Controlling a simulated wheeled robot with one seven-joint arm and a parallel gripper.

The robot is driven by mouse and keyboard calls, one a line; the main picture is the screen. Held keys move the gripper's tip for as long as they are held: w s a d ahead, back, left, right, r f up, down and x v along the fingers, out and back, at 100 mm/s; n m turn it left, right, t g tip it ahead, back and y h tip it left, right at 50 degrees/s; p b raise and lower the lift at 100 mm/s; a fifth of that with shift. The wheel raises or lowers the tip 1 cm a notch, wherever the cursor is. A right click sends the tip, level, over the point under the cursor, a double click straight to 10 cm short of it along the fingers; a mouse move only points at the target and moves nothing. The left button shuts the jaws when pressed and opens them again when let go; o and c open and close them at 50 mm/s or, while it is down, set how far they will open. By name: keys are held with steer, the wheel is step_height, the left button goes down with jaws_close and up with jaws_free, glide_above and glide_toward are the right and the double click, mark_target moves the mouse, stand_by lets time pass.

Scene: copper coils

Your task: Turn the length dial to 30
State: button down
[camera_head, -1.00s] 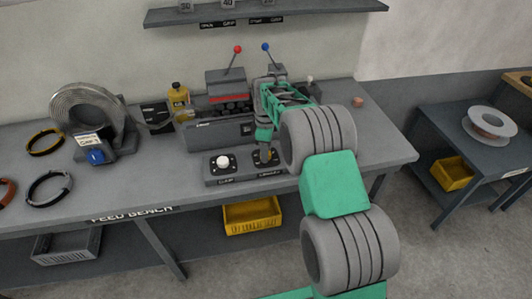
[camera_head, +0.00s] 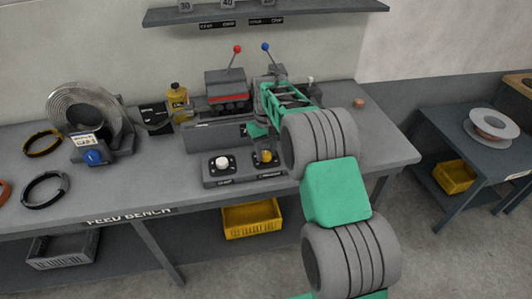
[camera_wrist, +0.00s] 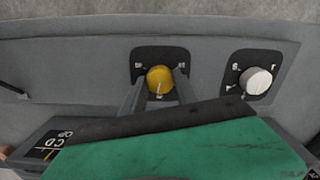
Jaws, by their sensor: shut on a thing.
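The length dial is a yellow knob (camera_wrist: 161,80) on a dark square plate; it also shows in the head view as a yellow spot (camera_head: 266,156) on the right of the grey dial panel (camera_head: 232,178). My gripper (camera_wrist: 161,92) is shut on the yellow knob, one finger on each side of it in the wrist view. The marks around this dial are too small to read. A white knob (camera_wrist: 256,80) on its own dark plate stands beside it, and it shows at the left of the panel in the head view (camera_head: 222,162). In the head view my arm partly hides the machine behind.
A grey machine with a red strip (camera_head: 228,98) and red and blue ball levers stands behind the panel. A wire coil on a stand (camera_head: 92,122) with a blue knob (camera_head: 94,157) is at the left. A yellow bin (camera_head: 250,219) sits below the bench (camera_head: 130,195).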

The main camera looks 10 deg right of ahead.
mark_target(266, 154)
steer(key=m, duration=0.4)
steer(key=shift+m, duration=0.3)
steer(key=m, duration=0.4)
steer(key=shift+m+b, duration=0.35)
steer(key=shift+m, duration=0.05)
steer(key=c, duration=0.9)
jaws_free()
steer(key=shift+c, duration=0.2)
step_height(266, 154, up, 8)
steer(key=shift+f+b, duration=0.1)
steer(key=shift+b, duration=0.45)
